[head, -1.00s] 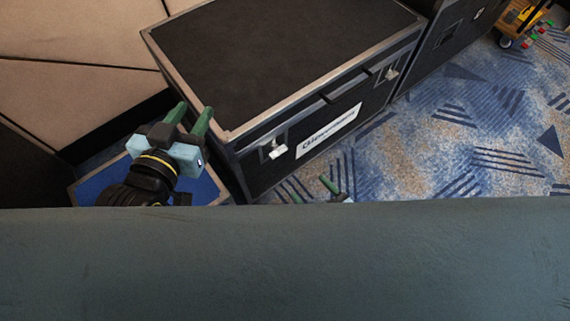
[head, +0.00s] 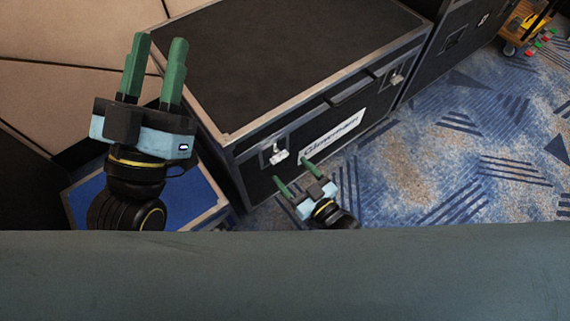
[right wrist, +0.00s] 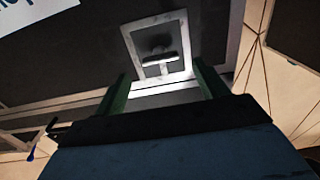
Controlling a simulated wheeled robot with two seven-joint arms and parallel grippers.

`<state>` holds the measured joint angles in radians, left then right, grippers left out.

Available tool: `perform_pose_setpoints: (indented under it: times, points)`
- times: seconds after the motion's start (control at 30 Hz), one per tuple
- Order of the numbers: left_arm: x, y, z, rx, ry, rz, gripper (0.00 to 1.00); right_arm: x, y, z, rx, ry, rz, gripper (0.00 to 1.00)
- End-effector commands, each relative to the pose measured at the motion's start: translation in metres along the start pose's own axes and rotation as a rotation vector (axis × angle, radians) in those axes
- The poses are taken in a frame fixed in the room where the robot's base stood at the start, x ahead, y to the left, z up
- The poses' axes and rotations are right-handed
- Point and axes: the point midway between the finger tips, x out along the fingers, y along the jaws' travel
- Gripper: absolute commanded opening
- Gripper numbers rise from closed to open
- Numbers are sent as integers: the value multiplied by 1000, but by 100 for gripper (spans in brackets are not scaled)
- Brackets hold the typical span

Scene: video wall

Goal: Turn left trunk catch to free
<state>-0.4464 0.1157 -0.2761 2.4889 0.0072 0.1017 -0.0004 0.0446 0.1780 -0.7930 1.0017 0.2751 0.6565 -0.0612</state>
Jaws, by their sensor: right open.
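The black trunk (head: 290,50) with metal edges stands at the centre of the head view, lid down. Its left catch (head: 277,153) is a silver latch in a recessed plate on the front face. The right wrist view shows a catch plate with a crossbar handle (right wrist: 160,58) ahead, between the fingers in the picture. My right gripper (head: 292,170) is open and empty, just in front of and below the left catch, with no visible contact. My left gripper (head: 158,45) is open and empty, raised at the left near the trunk's left corner.
The trunk's right catch (head: 397,78) is further along the front, past a white label (head: 333,133). A blue-topped case (head: 90,200) lies at lower left. Another black case (head: 455,40) adjoins at right. Patterned carpet (head: 480,150) is open at right.

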Motion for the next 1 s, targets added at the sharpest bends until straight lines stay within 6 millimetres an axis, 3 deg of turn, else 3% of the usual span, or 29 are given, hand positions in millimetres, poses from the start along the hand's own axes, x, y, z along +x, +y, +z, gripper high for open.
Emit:
perform_pose_setpoints:
  times: [0.1,0.23,0.67,1.0]
  points:
    - [-4,0,-6,0,90,2,36,21,0,2,-1,3,-1,73]
    - [-6,1,-13,1,158,3,36,34,0,1,0,2,-1,73]
    - [-7,1,-19,1,204,4,36,42,0,0,0,0,-1,73]
    - [-7,1,-19,1,203,4,36,42,0,0,0,0,0,30]
